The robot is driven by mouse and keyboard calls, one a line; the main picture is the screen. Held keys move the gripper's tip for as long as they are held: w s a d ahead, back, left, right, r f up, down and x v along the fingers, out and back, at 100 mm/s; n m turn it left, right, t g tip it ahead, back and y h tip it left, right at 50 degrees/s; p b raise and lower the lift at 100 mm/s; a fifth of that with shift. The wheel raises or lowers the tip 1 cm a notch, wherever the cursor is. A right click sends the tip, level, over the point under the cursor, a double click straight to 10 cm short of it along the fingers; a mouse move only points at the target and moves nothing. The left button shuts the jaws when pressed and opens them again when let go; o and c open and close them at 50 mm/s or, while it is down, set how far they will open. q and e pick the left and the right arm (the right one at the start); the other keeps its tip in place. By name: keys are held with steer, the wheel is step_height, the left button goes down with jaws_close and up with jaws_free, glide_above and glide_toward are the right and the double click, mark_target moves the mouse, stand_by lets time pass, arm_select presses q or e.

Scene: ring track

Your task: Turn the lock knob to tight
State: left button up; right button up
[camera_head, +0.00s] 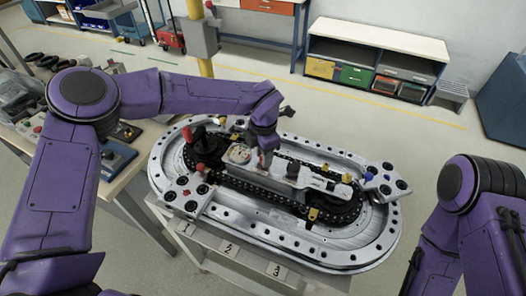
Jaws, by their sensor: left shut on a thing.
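The oval metal ring track (335,258) stands on a grey stand in the middle of the view, with a black chain running inside it. My left arm reaches over it from the left. My left gripper (264,158) points down at the grey centre unit (318,182), just right of a round pale dial (240,154). It is shut on a small part there, seemingly the lock knob, which the fingers mostly hide. A bit of red shows at the fingertips. The knob's setting cannot be read. My right arm is at the right edge; its gripper is out of view.
A red-tipped lever (187,135) and a plate with black and red knobs (184,194) are on the track's left side. A similar plate with a blue knob (369,177) is at the right. A cluttered bench (122,180) stands at the left.

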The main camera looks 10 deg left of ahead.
stand_by(0.4)
arm_select(q)
steer(key=o, duration=1)
steer(key=shift+o, duration=0.2)
steer(key=shift+r, duration=0.1)
step_height(320, 180, up, 10)
steer(key=b, duration=0.3)
steer(key=shift+r, duration=0.15)
